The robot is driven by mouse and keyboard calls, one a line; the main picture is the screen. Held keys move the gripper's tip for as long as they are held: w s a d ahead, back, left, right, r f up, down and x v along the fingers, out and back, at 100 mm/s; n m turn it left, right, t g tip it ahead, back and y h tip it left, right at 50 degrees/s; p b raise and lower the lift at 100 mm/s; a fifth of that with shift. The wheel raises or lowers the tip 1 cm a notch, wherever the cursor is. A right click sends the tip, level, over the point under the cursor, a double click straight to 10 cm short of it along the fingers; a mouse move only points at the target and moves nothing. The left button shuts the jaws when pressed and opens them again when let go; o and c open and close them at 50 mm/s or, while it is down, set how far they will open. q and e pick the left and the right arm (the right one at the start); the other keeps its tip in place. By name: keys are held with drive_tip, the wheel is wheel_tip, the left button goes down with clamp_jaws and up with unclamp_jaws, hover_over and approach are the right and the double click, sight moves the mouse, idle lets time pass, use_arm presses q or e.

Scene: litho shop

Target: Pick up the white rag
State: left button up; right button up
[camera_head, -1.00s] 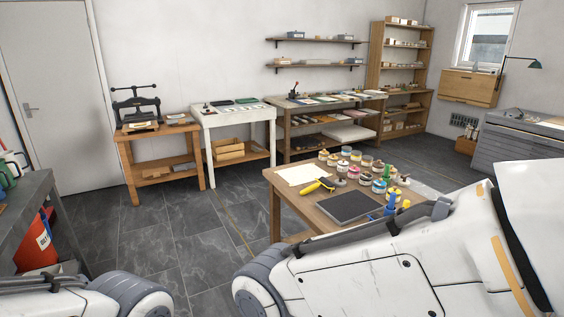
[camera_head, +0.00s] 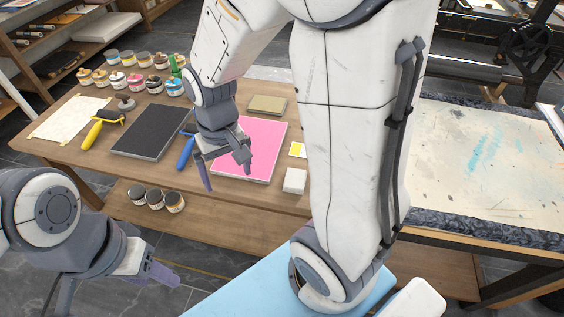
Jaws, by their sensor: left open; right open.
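A thin off-white cloth (camera_head: 70,118), which looks like the white rag, lies flat on the far left of the wooden table (camera_head: 105,168). Nothing covers it. My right gripper (camera_head: 226,174) is open and empty over the table, above the pink slab (camera_head: 262,150) and well to the right of the cloth. My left gripper (camera_head: 118,280) is open and empty at the lower left, nearer to me than the table and away from the cloth.
A yellow-handled tool (camera_head: 92,134) lies just right of the cloth, with several ink jars (camera_head: 130,82) behind. A dark slab (camera_head: 150,132) and a blue-handled tool (camera_head: 186,150) follow. A white block (camera_head: 295,181) stands near the front edge.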

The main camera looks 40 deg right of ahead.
drive_tip(key=w+d+f+m, duration=0.3)
drive_tip(key=d+f+m, duration=0.2)
drive_tip(key=d, duration=0.6)
drive_tip(key=m, duration=0.4)
hover_over(296, 177)
drive_tip(key=f, duration=0.4)
drive_tip(key=f+b, duration=0.1)
drive_tip(key=f, duration=0.3)
drive_tip(key=shift+w+a+f, duration=0.1)
drive_tip(key=shift+a+f, duration=0.1)
drive_tip(key=shift+f, duration=0.1)
drive_tip(key=shift+d+f+p, duration=0.1)
drive_tip(key=shift+f+p, duration=0.2)
drive_tip(key=shift+f, duration=2.9)
drive_tip(key=c, duration=1.2)
drive_tip(key=shift+o, duration=0.2)
drive_tip(key=shift+r, duration=0.1)
